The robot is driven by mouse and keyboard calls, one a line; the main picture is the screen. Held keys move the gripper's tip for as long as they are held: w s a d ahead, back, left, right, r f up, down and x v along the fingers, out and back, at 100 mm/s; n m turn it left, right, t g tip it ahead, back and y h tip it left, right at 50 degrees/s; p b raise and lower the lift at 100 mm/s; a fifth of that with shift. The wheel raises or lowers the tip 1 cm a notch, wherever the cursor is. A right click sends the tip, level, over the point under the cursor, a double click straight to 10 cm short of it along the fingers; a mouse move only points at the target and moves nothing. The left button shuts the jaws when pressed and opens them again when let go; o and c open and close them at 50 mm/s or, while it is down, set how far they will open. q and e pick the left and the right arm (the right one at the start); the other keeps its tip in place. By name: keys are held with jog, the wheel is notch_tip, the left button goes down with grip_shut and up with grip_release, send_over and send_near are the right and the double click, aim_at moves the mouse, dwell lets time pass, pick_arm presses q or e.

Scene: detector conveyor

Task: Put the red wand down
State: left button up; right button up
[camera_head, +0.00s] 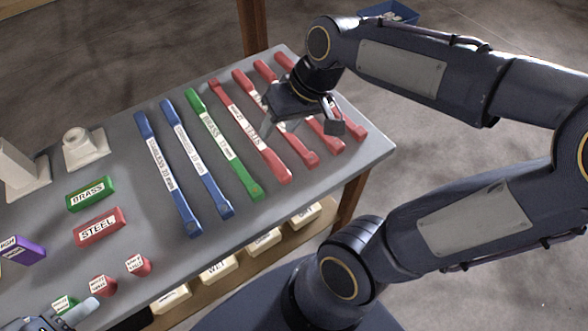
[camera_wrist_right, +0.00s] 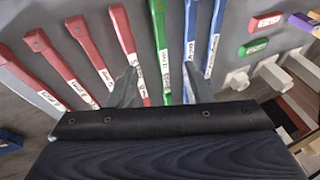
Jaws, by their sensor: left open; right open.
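Several long red wands with white labels lie side by side on the grey table (camera_head: 130,210). The red wand nearest the green one (camera_head: 228,100) also shows in the right wrist view (camera_wrist_right: 122,32), beside and partly behind my left-hand finger there. My right gripper (camera_head: 301,117) is open above the red wands, hiding parts of them in the head view; its fingertips also show in the right wrist view (camera_wrist_right: 160,85). I cannot tell whether a finger touches a wand. My left gripper (camera_head: 72,312) is partly in view at the bottom left, near a small green piece.
A green wand (camera_head: 222,142) and two blue wands (camera_head: 167,175) lie left of the red ones. Green "BRASS" (camera_head: 91,194) and red "STEEL" (camera_head: 99,226) blocks, small red pieces (camera_head: 138,265) and a purple block (camera_head: 22,250) are further left. Labelled blocks sit on a lower shelf.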

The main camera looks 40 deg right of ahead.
jog(key=s+a+f+t, duration=0.2)
jog(key=s+a, duration=0.1)
jog(key=s, duration=0.6)
jog(key=shift+s+a+f+y, duration=0.2)
jog(key=shift+a+f+y, duration=0.1)
jog(key=shift+a+f, duration=0.1)
dwell(0.4)
